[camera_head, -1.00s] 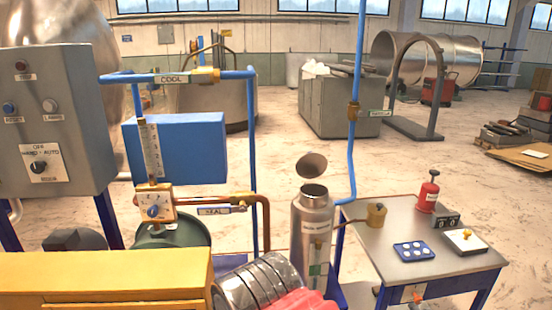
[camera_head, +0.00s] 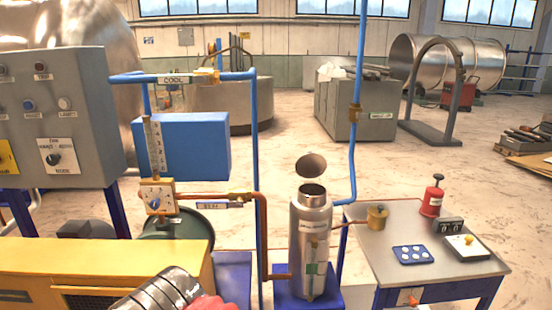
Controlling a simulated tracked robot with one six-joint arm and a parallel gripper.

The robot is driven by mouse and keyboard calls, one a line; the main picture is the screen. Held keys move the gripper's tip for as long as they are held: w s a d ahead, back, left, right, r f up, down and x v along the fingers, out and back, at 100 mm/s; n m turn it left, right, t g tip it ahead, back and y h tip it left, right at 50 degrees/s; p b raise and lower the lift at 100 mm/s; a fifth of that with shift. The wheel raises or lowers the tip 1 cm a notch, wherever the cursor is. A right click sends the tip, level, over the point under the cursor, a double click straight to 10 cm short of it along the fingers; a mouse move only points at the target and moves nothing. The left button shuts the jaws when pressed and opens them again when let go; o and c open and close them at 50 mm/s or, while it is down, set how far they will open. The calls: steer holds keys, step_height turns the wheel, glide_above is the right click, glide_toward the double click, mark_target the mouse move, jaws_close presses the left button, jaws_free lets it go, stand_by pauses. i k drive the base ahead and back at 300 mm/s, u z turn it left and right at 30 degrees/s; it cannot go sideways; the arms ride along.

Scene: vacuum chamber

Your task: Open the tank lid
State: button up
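A silver cylindrical tank (camera_head: 310,245) stands upright on a blue base (camera_head: 290,300) in the middle of the head view. Its round lid (camera_head: 311,165) is tilted up above the open mouth, and the dark opening shows below it. The tank's label is too small to read. A ribbed silver and red part of what looks like my arm shows at the bottom edge, left of the tank and apart from it. My gripper's fingers are not visible in this view.
A steel table (camera_head: 370,245) right of the tank holds a brass pot (camera_head: 377,217), a red canister (camera_head: 432,200) and a blue tray (camera_head: 412,260). Left are a yellow cabinet (camera_head: 100,265), a grey control panel (camera_head: 90,100) and pipework. Open floor lies behind the tank.

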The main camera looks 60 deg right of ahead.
mark_target(312, 164)
steer(key=u, duration=0.6)
steer(key=k, duration=1.85)
steer(key=z, duration=1.15)
steer(key=i, duration=0.55)
steer(key=u, duration=0.05)
